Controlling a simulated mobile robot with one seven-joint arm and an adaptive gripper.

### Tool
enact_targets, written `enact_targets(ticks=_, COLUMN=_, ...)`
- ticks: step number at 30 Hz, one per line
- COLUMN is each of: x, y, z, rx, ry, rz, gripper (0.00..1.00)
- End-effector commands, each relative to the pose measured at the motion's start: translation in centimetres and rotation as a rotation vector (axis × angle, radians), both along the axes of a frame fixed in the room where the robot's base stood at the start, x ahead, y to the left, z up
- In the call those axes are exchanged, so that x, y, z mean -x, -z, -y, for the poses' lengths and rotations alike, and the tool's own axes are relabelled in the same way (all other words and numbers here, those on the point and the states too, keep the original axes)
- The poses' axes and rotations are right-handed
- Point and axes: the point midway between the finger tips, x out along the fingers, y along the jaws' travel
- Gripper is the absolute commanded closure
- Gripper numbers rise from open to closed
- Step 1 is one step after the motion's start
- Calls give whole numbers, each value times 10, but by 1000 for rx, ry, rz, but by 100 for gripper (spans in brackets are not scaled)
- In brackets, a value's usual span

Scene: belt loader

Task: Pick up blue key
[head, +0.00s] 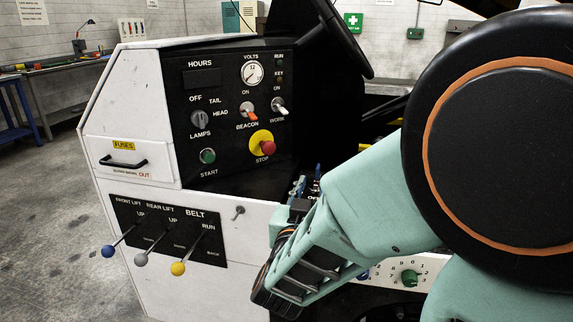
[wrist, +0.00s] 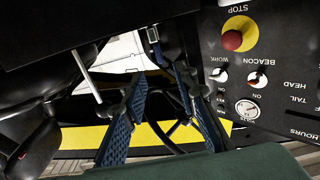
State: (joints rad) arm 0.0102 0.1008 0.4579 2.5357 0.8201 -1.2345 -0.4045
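My gripper (wrist: 160,82) shows in the wrist view as two blue textured fingers, spread apart with nothing between them. A small narrow blue piece with a pale top (wrist: 154,42) sits beyond the fingertips, near the gap; it may be the blue key, but it is too small to be sure. In the head view my gripper (head: 308,183) is partly hidden by my wrist, with bits of blue showing by the dark recess right of the panel. I cannot make out a key there.
The control panel (head: 222,122) has a red stop button (head: 267,144), toggles and a green start button. Belt levers (head: 178,268) stick out at lower left. A steering wheel (head: 345,38) stands above. A green knob (head: 410,278) is at lower right.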

Motion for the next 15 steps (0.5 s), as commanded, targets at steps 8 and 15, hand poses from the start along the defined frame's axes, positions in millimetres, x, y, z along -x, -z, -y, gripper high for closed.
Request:
enact_targets(ticks=8, x=-15, y=-3, z=4, rx=-2, ry=-3, rz=-3, gripper=73)
enact_targets(ticks=15, x=-40, y=0, z=13, rx=-4, ry=-2, rz=1, gripper=73)
